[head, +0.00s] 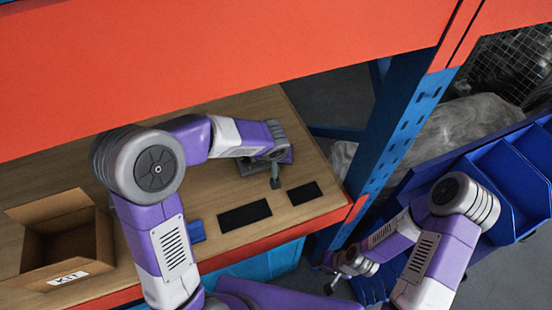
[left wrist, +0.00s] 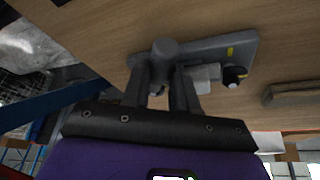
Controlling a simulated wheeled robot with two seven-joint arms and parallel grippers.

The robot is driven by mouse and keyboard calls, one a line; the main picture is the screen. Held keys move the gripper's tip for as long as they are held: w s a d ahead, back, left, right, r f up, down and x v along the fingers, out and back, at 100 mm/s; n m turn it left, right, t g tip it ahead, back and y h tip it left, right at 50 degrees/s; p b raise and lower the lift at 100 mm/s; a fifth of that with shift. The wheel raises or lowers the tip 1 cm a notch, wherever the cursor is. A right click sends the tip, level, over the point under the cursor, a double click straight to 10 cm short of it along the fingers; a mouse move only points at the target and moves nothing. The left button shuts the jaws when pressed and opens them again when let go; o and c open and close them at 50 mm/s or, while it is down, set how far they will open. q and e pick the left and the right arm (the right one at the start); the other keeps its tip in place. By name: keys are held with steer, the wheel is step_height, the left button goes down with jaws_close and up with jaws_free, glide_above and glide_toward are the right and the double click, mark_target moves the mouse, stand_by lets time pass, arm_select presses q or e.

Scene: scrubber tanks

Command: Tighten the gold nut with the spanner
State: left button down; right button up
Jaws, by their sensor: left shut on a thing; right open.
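My left gripper (head: 274,172) is over the wooden shelf, near its right end. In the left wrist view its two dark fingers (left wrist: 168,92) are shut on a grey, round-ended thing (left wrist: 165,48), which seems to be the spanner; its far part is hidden. A grey plate-like fixture (left wrist: 215,47) with a small yellow mark lies just beyond the fingers, with a black knob (left wrist: 234,73) beside it. I cannot make out the gold nut in either view. My right gripper (head: 338,277) is open and empty, low beside the blue rack post, away from the shelf.
An open cardboard box (head: 62,235) marked KIT stands on the shelf (head: 290,105) at left. Two black pads (head: 245,216) and a small blue piece (head: 196,231) lie near the front edge. An orange beam (head: 220,60) crosses above. Blue bins (head: 505,190) stand at right.

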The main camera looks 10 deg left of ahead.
arm_select(q)
steer(key=shift+d+n+y+b, duration=0.35)
steer(key=shift+n+b, duration=0.35)
steer(key=shift+b, duration=0.55)
steer(key=shift+r, duration=0.25)
steer(key=shift+r+p, duration=0.4)
steer(key=shift+r, duration=0.15)
steer(key=shift+r, duration=0.15)
steer(key=shift+r+p, duration=0.35)
steer(key=shift+r, duration=0.35)
steer(key=c, duration=1.5)
jaws_free()
jaws_close()
